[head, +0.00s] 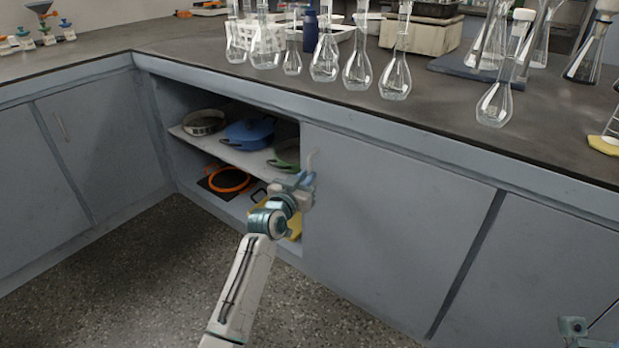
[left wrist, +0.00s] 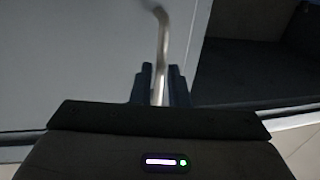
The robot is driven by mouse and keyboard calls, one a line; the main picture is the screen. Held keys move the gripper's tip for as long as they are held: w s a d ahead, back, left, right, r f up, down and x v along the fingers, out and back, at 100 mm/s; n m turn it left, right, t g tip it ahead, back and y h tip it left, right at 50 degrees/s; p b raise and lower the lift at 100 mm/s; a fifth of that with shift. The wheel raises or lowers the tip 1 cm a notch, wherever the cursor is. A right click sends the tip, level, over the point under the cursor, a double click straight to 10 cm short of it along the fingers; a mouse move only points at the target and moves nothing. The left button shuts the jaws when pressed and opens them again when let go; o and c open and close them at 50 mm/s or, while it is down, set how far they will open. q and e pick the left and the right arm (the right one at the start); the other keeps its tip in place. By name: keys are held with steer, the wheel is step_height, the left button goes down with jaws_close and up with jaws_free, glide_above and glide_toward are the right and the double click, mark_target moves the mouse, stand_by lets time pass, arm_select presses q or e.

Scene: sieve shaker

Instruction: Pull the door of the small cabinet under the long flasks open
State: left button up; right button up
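The door (head: 385,225) is a flat blue-grey panel under the counter with the long flasks (head: 396,75). It looks flush with the cabinet front. Its thin curved metal handle (head: 311,160) is at its left edge, beside the open compartment. My left gripper (head: 305,180) is at this handle. In the left wrist view the handle (left wrist: 161,50) runs between the two dark fingers of my left gripper (left wrist: 160,88), which sit close on both sides of it. A grey part of my right arm shows at the lower right corner; its fingers cannot be made out.
The open compartment holds a blue pot (head: 249,132) and other pans on a shelf (head: 220,146), with an orange pan (head: 229,180) below. Several glass flasks stand near the counter edge above. The speckled floor (head: 180,270) before the cabinet is clear.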

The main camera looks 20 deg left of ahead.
arm_select(q)
steer(key=shift+w+d, duration=0.2)
steer(key=shift+w, duration=1.1)
jaws_close()
